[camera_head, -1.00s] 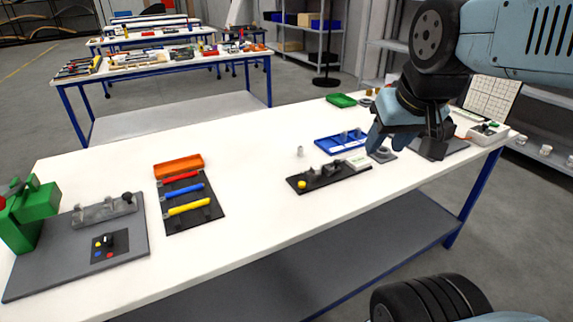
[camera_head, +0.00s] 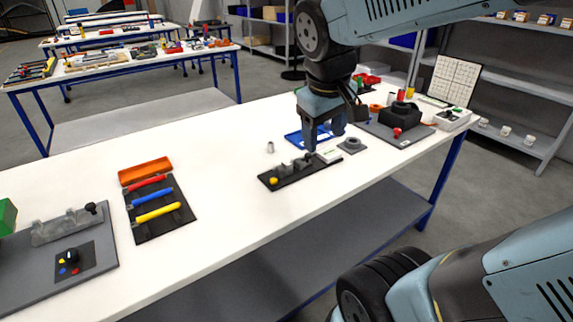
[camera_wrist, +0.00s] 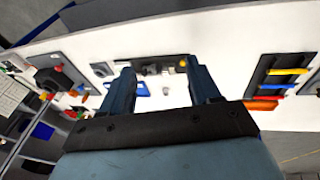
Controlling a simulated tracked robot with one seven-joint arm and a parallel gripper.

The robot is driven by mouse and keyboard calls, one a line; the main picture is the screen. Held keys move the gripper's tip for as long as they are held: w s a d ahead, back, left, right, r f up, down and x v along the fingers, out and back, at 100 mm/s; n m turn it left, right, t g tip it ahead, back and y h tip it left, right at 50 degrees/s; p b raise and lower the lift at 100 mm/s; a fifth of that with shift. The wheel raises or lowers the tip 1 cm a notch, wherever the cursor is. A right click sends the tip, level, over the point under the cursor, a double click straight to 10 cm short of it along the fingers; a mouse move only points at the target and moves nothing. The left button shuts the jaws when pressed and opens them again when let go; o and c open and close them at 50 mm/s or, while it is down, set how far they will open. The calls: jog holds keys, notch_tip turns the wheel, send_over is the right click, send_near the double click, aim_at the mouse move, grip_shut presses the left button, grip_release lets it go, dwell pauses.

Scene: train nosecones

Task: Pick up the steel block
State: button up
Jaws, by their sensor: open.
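My gripper (camera_head: 324,138) is open and empty, pointing down above the table near a black fixture plate (camera_head: 287,180). Grey metal-looking pieces (camera_head: 301,164) stand on that plate, one of them probably the steel block; I cannot tell which. In the wrist view the plate (camera_wrist: 180,57) and its grey pieces (camera_wrist: 151,69) lie beyond and between my two spread fingers (camera_wrist: 162,82), apart from them. A small steel-coloured cylinder (camera_head: 270,147) stands alone to the left. My fingers partly hide the blue tray (camera_head: 294,138) behind.
A grey pad with a round part (camera_head: 352,146) and a black housing (camera_head: 400,115) on a dark mat stand to the right. An orange tray (camera_head: 145,170) and coloured-handled tools (camera_head: 158,212) lie left. White tabletop (camera_head: 230,205) is clear between.

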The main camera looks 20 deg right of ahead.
jog(key=w+a+f+n+g+h, duration=0.2)
jog(key=w+f+n+h, duration=0.25)
jog(key=w, duration=0.25)
jog(key=n+t+h, duration=0.3)
jog(key=n+h, duration=0.4)
jog(key=n, duration=0.7)
send_near(285, 163)
jog(key=x, duration=0.8)
jog(key=shift+w+d+f, duration=0.1)
jog(key=shift+d, duration=0.1)
jog(key=shift+c, duration=0.4)
grip_shut()
